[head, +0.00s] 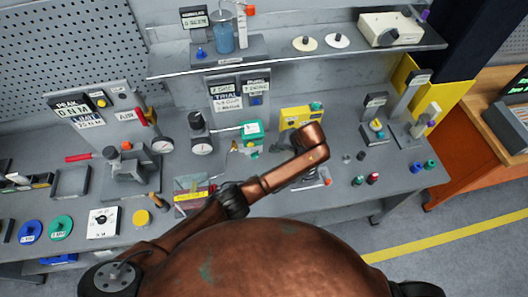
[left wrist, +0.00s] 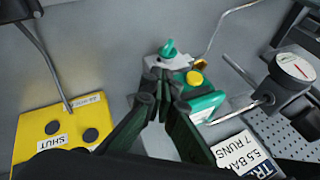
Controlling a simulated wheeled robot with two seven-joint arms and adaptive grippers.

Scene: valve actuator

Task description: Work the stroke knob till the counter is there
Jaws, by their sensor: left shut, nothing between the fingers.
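The teal knob (left wrist: 169,48) stands on a pale grey block of the green actuator (left wrist: 205,98), which has a yellow button (left wrist: 194,78). The actuator (head: 252,129) is also in the head view, mid-bench, linked by a rod to a round gauge (head: 202,148). My left gripper (left wrist: 160,80) is shut and empty, its fingertips just below the knob in the left wrist view; I cannot tell whether they touch. In the head view my copper arm mostly hides its fingers. A counter reading cannot be made out. My right gripper is not in view.
A yellow box (head: 297,117) stands right of the actuator; a placard (head: 226,95) stands behind it. A vise (head: 125,165) and an air panel (head: 100,112) are at the left. Small coloured knobs (head: 372,178) are at the right. A shelf (head: 290,56) overhangs the back.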

